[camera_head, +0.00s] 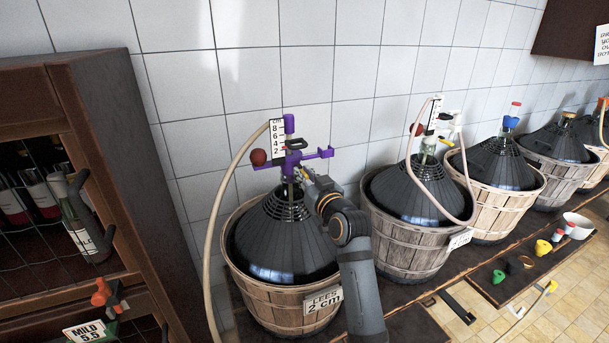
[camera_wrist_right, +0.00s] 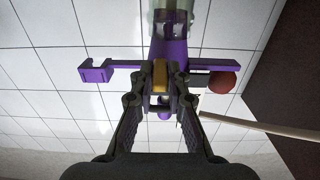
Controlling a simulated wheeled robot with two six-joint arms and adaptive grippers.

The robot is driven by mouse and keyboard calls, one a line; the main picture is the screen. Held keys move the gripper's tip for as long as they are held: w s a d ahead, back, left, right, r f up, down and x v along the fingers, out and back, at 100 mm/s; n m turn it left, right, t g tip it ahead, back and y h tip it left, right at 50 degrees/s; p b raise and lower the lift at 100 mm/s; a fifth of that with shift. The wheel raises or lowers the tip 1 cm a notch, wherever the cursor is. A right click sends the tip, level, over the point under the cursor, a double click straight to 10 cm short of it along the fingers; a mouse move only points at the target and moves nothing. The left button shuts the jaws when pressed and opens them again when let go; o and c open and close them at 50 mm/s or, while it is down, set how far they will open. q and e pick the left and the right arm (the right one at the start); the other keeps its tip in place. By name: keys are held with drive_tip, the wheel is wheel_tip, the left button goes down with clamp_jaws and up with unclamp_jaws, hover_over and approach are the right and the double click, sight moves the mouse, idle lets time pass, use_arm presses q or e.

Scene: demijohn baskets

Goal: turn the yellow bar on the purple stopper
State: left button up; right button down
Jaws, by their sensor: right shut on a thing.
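The purple stopper (camera_head: 292,158) sits in the neck of the nearest demijohn, with side arms and a white scale card beside it. It also fills the top middle of the right wrist view (camera_wrist_right: 172,48). The yellow bar (camera_wrist_right: 160,75) stands upright in that view, in front of the purple body. My right gripper (camera_wrist_right: 160,88) is shut on the yellow bar, one finger on each side. In the head view my right gripper (camera_head: 311,182) reaches the stopper from the lower right, and the bar is mostly hidden. My left gripper is not in view.
A black cone-shaped cover (camera_head: 278,245) and wicker basket (camera_head: 262,305) surround this demijohn. A beige hose (camera_head: 215,220) curves down at its left. A red ball (camera_head: 258,157) is beside the stopper. More baskets stand to the right; a dark wooden cabinet (camera_head: 125,150) is at left.

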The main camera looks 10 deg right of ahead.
drive_tip(key=shift+f, duration=0.1)
drive_tip(key=shift+d+f+n+y+b, duration=0.1)
drive_tip(key=shift+d+n+y+b, duration=0.1)
drive_tip(key=shift+n+y+b, duration=0.35)
drive_tip(key=n+g+y+b, duration=0.2)
drive_tip(key=y+b, duration=0.1)
drive_tip(key=w+d+n+g+y+b, duration=0.1)
drive_tip(key=n+g+y+b, duration=0.1)
drive_tip(key=n+y+b, duration=0.1)
drive_tip(key=d+n+g+y+b, duration=0.1)
drive_tip(key=n+g+y+b, duration=0.1)
drive_tip(key=y+b, duration=0.2)
drive_tip(key=shift+w+g+b, duration=0.2)
drive_tip(key=shift+g+b, duration=0.2)
drive_tip(key=n+g+y, duration=0.1)
drive_tip(key=g, duration=0.1)
drive_tip(key=n+g, duration=0.1)
drive_tip(key=n, duration=0.1)
drive_tip(key=w+n+g+y, duration=0.1)
drive_tip(key=g, duration=0.1)
drive_tip(key=shift+d+r+g+y, duration=0.1)
drive_tip(key=shift+r+g+y, duration=0.15)
drive_tip(key=shift+g+y, duration=0.1)
drive_tip(key=shift+f+n+g, duration=0.15)
drive_tip(key=shift+n+g, duration=0.1)
drive_tip(key=shift+n, duration=0.1)
